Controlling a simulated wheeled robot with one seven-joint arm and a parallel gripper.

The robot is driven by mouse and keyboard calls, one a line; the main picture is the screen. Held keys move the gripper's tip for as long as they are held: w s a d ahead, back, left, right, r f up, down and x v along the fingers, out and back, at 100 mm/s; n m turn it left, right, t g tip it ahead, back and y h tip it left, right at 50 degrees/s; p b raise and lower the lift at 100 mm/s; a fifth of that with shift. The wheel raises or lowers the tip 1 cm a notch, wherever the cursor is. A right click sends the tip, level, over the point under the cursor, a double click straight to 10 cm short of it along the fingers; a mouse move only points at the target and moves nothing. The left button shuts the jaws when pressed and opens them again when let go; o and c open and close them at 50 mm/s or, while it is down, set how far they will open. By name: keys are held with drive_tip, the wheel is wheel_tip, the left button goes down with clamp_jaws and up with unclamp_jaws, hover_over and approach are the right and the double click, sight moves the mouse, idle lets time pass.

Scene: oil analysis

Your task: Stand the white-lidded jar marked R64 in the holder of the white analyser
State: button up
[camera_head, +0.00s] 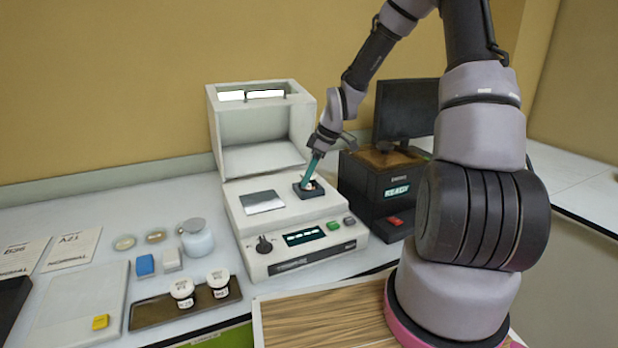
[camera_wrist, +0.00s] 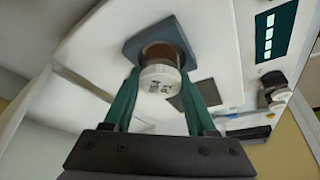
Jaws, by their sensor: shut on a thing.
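The white analyser (camera_head: 285,230) stands on the bench with its lid raised. Its dark square holder (camera_head: 312,192) is on the right of its deck, and it also shows in the wrist view (camera_wrist: 133,48). My gripper (camera_head: 313,178) is over the holder, pointing down. In the wrist view its green fingers are shut on a white-lidded jar (camera_wrist: 160,78) with a brown body. The lid carries print that looks like R64, seen upside down and partly unclear. The jar's body is at the holder's opening; its base is hidden, so I cannot tell how deep it sits.
Two other white-lidded jars (camera_head: 183,290) stand on a brown tray (camera_head: 150,312) at the front left. A black instrument marked READY (camera_head: 385,190) stands close right of the analyser. The raised lid (camera_head: 262,125) is behind my gripper.

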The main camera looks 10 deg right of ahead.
drive_tip(key=shift+f, duration=0.4)
drive_tip(key=shift+f, duration=0.15)
drive_tip(key=o, duration=1.4)
